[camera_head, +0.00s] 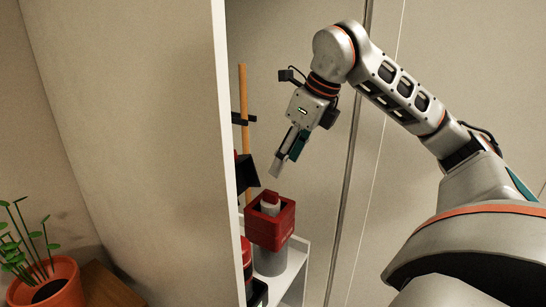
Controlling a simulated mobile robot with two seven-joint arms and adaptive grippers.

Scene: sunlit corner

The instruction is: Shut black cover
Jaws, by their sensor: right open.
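A black cover (247,172) shows as a dark tilted panel at the left of a red box (270,232), partly hidden by the edge of the pale wall panel. My right gripper (284,162) is open and points down and left, above the red box and to the right of the black cover. It looks apart from both. My left gripper is out of the picture.
The box sits on a grey cylinder (270,262) on a white shelf (295,268). A wooden pole (243,95) stands behind. A tall pale panel (150,120) blocks the left side. A potted plant (50,285) stands at lower left.

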